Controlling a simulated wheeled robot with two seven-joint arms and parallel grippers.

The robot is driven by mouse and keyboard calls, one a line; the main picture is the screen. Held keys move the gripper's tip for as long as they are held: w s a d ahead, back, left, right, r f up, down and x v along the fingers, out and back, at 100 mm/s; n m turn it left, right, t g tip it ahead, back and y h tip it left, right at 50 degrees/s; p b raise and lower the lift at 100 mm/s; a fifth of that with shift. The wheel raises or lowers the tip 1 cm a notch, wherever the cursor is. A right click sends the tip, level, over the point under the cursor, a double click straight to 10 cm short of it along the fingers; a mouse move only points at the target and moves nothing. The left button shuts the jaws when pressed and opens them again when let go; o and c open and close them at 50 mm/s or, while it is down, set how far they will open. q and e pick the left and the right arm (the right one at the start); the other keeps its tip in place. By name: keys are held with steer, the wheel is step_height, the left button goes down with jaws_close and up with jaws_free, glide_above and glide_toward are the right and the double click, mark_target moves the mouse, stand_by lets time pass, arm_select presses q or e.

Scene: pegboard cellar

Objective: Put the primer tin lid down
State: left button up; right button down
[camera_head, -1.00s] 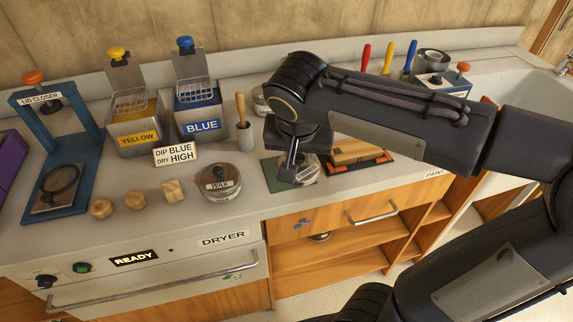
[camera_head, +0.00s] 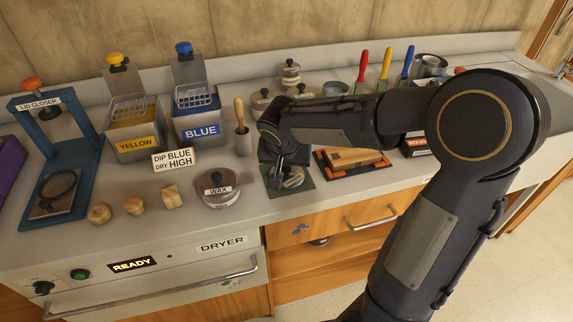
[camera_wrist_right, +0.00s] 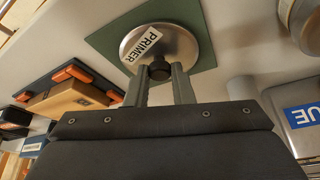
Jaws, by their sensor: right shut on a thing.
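The primer tin lid (camera_wrist_right: 160,48) is a round silver disc with a white PRIMER label and a dark knob. My right gripper (camera_wrist_right: 160,82) is shut on the knob in the right wrist view. The lid is over the dark green mat (camera_wrist_right: 104,42); whether it touches the mat I cannot tell. In the head view the lid (camera_head: 293,178) shows partly beneath my right gripper (camera_head: 284,170), above the green mat (camera_head: 303,191). My left gripper is not in view.
The WAX tin (camera_head: 218,188) stands left of the mat. A wooden block in an orange-cornered holder (camera_head: 352,160) lies to its right. Several lidded tins stand behind, with the BLUE vat (camera_head: 200,120) at back left. The counter's front edge is close.

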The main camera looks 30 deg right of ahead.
steer(key=shift+f, duration=0.15)
steer(key=c, duration=1.3)
jaws_free()
steer(key=shift+o, duration=0.2)
steer(key=shift+r, duration=0.35)
steer(key=v, duration=1.1)
steer(key=s+a+f+n+t+y, duration=0.1)
steer(key=s+a+f+n+y, duration=0.1)
steer(key=s, duration=0.7)
steer(key=s+a+f+n+y, duration=0.2)
steer(key=s+f+n+y, duration=0.1)
steer(key=s, duration=0.6)
steer(key=shift+a+f+n+t+y+p, duration=0.25)
steer(key=shift+f+t+y+p, duration=0.2)
steer(key=shift+f+y, duration=0.4)
